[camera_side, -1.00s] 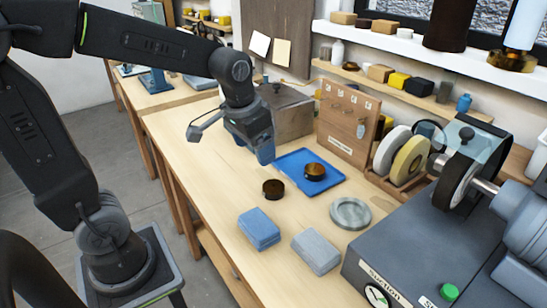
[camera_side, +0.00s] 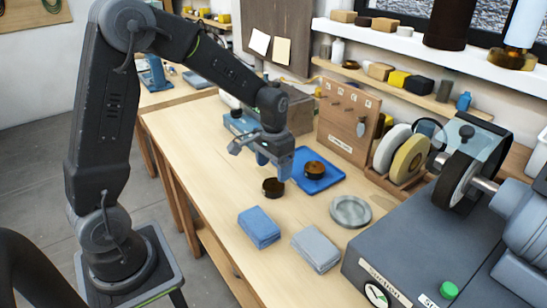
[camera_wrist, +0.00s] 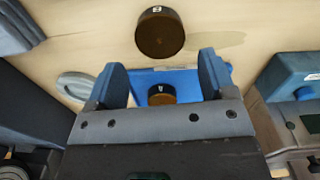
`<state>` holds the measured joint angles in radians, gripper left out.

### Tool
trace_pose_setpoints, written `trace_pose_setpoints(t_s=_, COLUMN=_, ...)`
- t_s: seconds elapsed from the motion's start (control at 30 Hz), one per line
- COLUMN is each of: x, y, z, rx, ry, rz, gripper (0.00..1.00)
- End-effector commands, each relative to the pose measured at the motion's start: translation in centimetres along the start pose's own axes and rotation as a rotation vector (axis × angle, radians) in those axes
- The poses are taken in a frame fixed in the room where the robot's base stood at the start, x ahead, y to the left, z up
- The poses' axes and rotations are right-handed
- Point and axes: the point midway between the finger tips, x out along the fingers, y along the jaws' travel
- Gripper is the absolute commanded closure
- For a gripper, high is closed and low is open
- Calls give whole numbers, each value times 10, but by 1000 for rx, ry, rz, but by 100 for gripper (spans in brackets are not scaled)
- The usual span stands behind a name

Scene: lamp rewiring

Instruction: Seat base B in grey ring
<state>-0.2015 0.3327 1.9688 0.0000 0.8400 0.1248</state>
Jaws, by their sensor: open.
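One dark brown round base (camera_side: 273,188) sits on the bare table; it also shows in the wrist view (camera_wrist: 160,35) with a small white mark, too small to read surely. A second, similar base (camera_side: 315,170) sits on the blue tray (camera_side: 330,183) and shows between my fingers in the wrist view (camera_wrist: 162,95). I cannot tell for sure which is base B. The grey ring (camera_side: 350,212) lies flat on the table right of the tray, with nothing seen in it. My gripper (camera_side: 275,169) is open and empty, above the table close behind the loose base.
A blue cloth (camera_side: 259,227) and a grey cloth (camera_side: 316,249) lie at the front of the table. A large grey machine with wheels (camera_side: 430,250) stands at right. A wooden peg board (camera_side: 347,122) and box (camera_side: 300,115) stand behind.

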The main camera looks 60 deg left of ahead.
Motion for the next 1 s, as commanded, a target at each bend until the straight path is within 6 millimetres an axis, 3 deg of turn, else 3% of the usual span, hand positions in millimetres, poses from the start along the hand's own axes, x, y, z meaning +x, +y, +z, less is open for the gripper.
trace_pose_setpoints(t_s=0.43, x=38, y=0, z=1, rx=0, ry=-3, rz=0, gripper=23)
trace_pose_setpoints(t_s=0.9, x=45, y=0, z=0, rx=0, ry=0, rz=0, gripper=23)
trace_pose_setpoints(t_s=1.0, x=45, y=0, z=0, rx=0, ry=0, rz=0, gripper=31)
